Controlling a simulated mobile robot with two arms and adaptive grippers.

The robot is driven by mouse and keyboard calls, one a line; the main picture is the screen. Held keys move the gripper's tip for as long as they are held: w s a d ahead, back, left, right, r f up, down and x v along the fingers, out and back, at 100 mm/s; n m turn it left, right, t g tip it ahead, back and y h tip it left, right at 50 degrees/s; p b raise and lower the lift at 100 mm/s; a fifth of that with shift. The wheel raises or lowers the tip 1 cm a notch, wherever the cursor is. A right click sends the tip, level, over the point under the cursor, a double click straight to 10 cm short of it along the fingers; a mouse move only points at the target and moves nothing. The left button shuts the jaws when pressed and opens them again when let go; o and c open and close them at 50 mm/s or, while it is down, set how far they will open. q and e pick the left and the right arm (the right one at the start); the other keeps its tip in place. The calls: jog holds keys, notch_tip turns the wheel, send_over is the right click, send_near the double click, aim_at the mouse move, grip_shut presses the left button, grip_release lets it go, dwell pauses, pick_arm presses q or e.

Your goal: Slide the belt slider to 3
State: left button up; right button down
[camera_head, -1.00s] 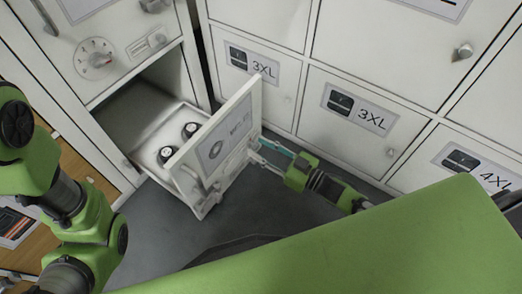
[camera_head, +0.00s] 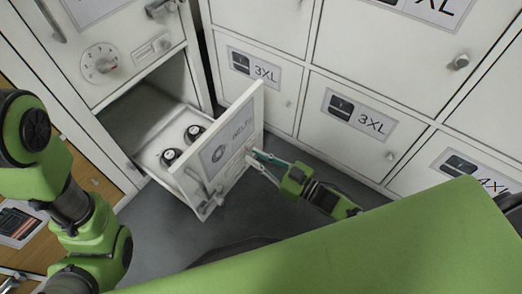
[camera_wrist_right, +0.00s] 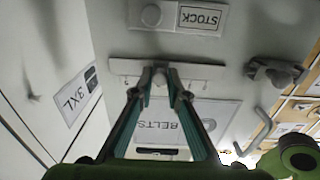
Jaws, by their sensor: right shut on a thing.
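The belt slider (camera_wrist_right: 160,76) is a small knob on a pale horizontal track plate (camera_wrist_right: 122,67) on the outer front of the drawer. A BELTS label (camera_wrist_right: 190,124) lies beyond the fingers. In the head view my right gripper (camera_head: 254,156) meets the front of the open drawer (camera_head: 256,117). My left gripper is not in view.
Two dark round items (camera_head: 194,132) (camera_head: 170,156) lie in the drawer. A latch or handle (camera_wrist_right: 275,72) is beside the track. A STOCK label (camera_wrist_right: 200,17) with a knob (camera_wrist_right: 151,15) is nearby. Closed 3XL lockers (camera_head: 360,122) stand to the right.

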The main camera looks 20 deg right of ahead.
jog(key=c, duration=2)
grip_release()
jog(key=shift+o, duration=0.2)
jog(key=v, duration=1.2)
jog(key=shift+d, duration=0.1)
